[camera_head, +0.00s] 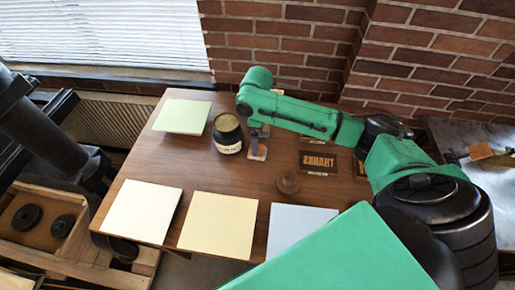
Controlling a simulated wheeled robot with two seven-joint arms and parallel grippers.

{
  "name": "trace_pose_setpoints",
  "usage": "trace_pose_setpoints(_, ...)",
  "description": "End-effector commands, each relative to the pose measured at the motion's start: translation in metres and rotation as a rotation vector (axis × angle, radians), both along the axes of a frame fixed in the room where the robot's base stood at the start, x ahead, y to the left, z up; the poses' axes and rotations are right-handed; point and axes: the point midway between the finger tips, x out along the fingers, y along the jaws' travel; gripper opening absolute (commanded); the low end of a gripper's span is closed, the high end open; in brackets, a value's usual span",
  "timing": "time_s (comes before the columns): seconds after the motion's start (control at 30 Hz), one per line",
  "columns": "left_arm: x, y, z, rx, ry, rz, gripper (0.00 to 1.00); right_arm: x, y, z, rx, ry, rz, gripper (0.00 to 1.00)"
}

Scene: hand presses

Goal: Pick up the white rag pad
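The white rag pad (142,210) is a flat white square lying at the front left of the brown wooden table (205,168), close to its left edge. My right arm, green, reaches in from the right across the back of the table. Its gripper (259,143) points down near the back middle, over a small pale item (257,153). It is well behind and to the right of the white pad. The fingers are too small to tell whether they are open or shut on that item. My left gripper is not in view.
A yellow pad (218,224) and a pale blue pad (298,228) lie right of the white one; a green pad (183,116) lies behind. A dark jar (228,134), a "THANKS" type block (319,162) and a round brown knob (288,183) stand on the table.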

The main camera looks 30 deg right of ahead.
Motion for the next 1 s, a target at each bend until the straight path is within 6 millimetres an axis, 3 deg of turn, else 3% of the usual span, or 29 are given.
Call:
trace_pose_setpoints(0.17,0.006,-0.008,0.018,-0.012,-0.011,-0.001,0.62,-0.001,0.001,-0.026,0.0,0.005,0.0,0.97)
trace_pose_setpoints(0.3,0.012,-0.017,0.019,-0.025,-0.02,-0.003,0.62,-0.001,0.001,-0.051,0.0,0.003,0.002,0.97)
trace_pose_setpoints(0.5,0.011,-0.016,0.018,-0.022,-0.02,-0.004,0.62,0.0,0.001,-0.055,-0.001,0.0,0.002,0.97)
trace_pose_setpoints(0.53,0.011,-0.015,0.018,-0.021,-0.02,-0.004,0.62,0.0,0.001,-0.055,-0.001,0.0,0.002,0.94)
trace_pose_setpoints(0.77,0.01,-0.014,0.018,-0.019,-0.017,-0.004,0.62,0.0,0.001,-0.054,-0.001,0.001,0.002,0.06)
trace_pose_setpoints(1.0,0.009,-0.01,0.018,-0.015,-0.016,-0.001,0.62,0.0,0.001,-0.053,0.0,0.0,0.002,0.06)
